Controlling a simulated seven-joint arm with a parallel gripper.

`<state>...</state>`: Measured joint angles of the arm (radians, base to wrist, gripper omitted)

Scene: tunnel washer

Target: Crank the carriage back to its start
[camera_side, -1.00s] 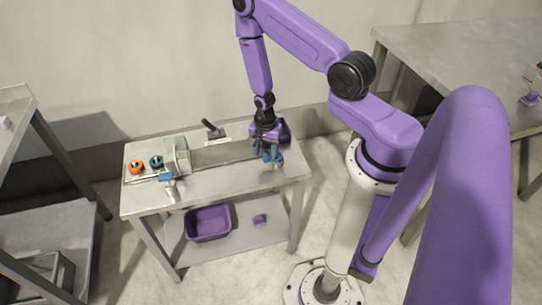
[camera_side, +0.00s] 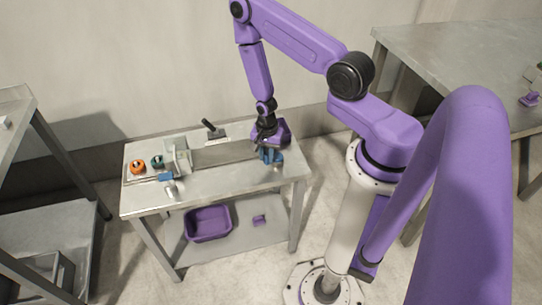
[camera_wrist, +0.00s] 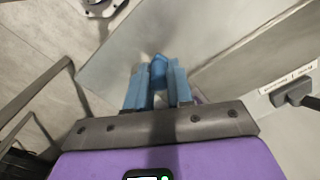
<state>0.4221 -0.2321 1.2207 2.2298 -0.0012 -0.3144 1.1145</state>
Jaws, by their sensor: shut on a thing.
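My gripper (camera_side: 268,157) is at the right end of the long bed (camera_side: 222,152) on the small metal table. In the wrist view its blue fingers (camera_wrist: 158,85) are shut on a blue, knob-like piece, likely the crank handle (camera_wrist: 158,64). The fingers and wrist hide most of the crank. A grey upright block, likely the carriage (camera_side: 179,156), stands at the left part of the bed. A second blue piece with a pale round part (camera_side: 170,186) sits in front of that block.
A purple bin (camera_side: 208,223) sits on the lower shelf.

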